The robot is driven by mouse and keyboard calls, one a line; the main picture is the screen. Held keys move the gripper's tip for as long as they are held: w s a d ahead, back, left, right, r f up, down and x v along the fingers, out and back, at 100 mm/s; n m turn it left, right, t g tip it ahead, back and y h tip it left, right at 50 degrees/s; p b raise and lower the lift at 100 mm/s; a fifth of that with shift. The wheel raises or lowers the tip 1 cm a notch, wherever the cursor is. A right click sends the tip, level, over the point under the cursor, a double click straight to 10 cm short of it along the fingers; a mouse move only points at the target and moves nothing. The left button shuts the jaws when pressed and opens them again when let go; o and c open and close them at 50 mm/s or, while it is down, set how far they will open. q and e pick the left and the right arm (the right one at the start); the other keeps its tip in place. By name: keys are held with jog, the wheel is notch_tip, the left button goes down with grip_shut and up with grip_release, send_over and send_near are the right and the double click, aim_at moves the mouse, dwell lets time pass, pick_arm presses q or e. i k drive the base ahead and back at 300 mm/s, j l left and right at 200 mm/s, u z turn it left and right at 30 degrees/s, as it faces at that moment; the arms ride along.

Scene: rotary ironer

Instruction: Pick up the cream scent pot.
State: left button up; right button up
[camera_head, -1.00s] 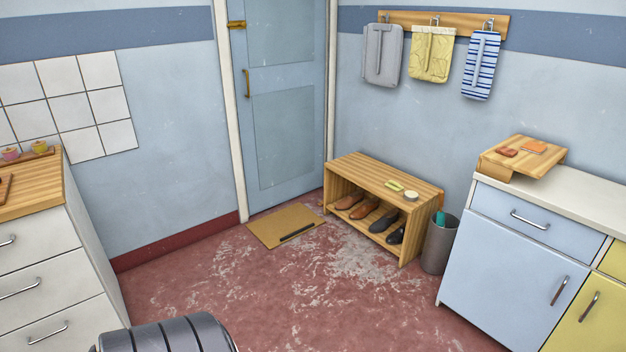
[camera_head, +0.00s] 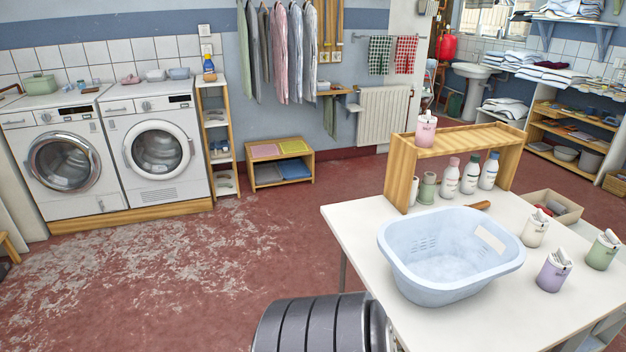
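The cream scent pot (camera_head: 535,228) stands upright on the white table (camera_head: 500,312), right of the pale blue laundry basket (camera_head: 448,250). It has a label and a pale top. Similar pots stand near it: a purple one (camera_head: 553,271) in front of it and a green one (camera_head: 602,250) to its right. A pink pot (camera_head: 425,130) stands on the small wooden shelf (camera_head: 460,141) on the table. Neither of my grippers is in view.
An open box (camera_head: 545,206) lies behind the cream pot. Bottles (camera_head: 469,175) stand under the wooden shelf. Two washing machines (camera_head: 156,150) are at the left wall.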

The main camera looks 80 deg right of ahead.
aim_at(532, 236)
jog(key=k+l+z, duration=0.35)
jog(key=k, duration=0.35)
jog(key=k+l+z, duration=0.4)
jog(key=k+l, duration=0.25)
